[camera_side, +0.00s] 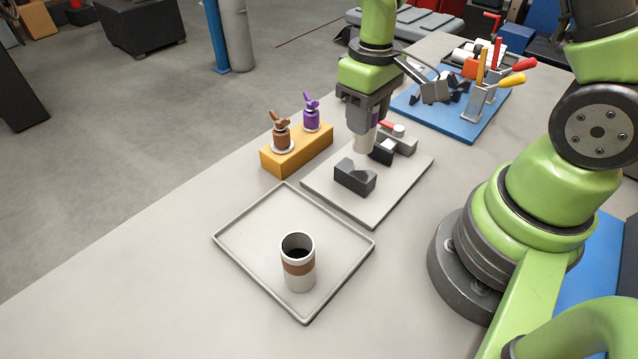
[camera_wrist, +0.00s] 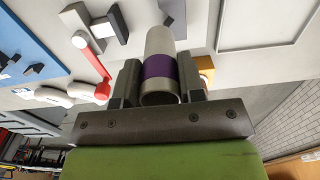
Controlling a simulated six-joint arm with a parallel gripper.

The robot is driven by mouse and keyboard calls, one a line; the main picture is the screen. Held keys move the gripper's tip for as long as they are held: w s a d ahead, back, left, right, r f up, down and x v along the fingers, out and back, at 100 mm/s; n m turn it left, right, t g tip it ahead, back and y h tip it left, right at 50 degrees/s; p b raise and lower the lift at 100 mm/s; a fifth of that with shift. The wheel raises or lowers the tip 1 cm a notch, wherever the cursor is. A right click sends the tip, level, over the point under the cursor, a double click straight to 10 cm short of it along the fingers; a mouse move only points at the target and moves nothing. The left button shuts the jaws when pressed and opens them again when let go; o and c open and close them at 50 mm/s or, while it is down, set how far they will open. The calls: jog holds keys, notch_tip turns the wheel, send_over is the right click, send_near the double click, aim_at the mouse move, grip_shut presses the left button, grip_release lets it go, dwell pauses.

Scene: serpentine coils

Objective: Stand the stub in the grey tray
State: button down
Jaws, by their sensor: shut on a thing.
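My gripper (camera_side: 364,118) is shut on a pale tubular stub with a purple band (camera_side: 363,143). It points down over the light fixture plate. The stub hangs upright close to the dark V-block and clamp; I cannot tell whether its lower end touches anything. In the wrist view the stub (camera_wrist: 160,82) sits between the two fingers. The grey tray (camera_side: 243,262) lies flat at the front, with a low rim. A second white tube with a brown band (camera_side: 298,272) stands upright in it, toward the near right corner.
The fixture plate (camera_side: 372,207) carries a dark V-block (camera_side: 355,178) and a red-handled clamp (camera_side: 400,138). A yellow block (camera_side: 297,150) with brown and purple knobbed pieces stands left. A blue board (camera_side: 460,125) with tools lies behind. The tray's left and back parts are bare.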

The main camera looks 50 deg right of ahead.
jog(key=w+a+r, duration=0.1)
jog(key=w+a, duration=0.2)
jog(key=a, duration=0.4)
send_over(286, 216)
jog(key=shift+f, duration=4.2)
jog(key=shift+f, duration=0.1)
jog(key=c, duration=0.7)
grip_release()
